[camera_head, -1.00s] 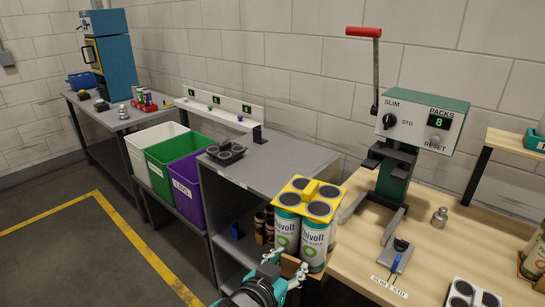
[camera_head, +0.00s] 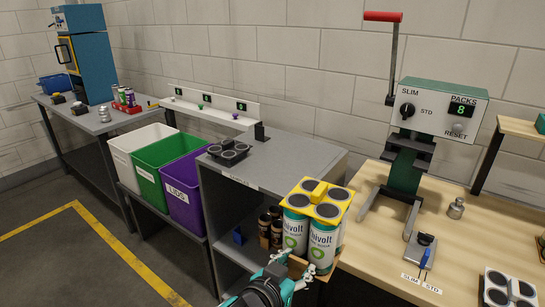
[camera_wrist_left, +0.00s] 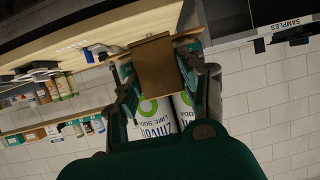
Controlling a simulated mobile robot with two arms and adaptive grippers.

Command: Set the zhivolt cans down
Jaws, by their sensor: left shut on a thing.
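The zhivolt cans (camera_head: 320,243) are white and green with dark tops, grouped upright under a yellow carrier (camera_head: 317,197). They sit in a brown tray (camera_head: 296,266) whose edge shows at their base. My left gripper (camera_head: 289,270) is at the tray's near side, shut on it. In the left wrist view, its fingers (camera_wrist_left: 158,75) flank a brown panel (camera_wrist_left: 155,65), with the cans (camera_wrist_left: 160,117) beside it. The cans overlap the shelf unit and bench edge in the head view; I cannot tell whether the tray touches a surface. My right gripper is out of view.
A lever press (camera_head: 437,110) stands on the wooden bench (camera_head: 385,250), with a small gauge (camera_head: 420,250) in front. Another dark-topped pack (camera_head: 508,290) is at the bench's front right. A grey shelf unit (camera_head: 285,155) holds a dark carrier (camera_head: 228,152) and dark cans inside. Bins stand left.

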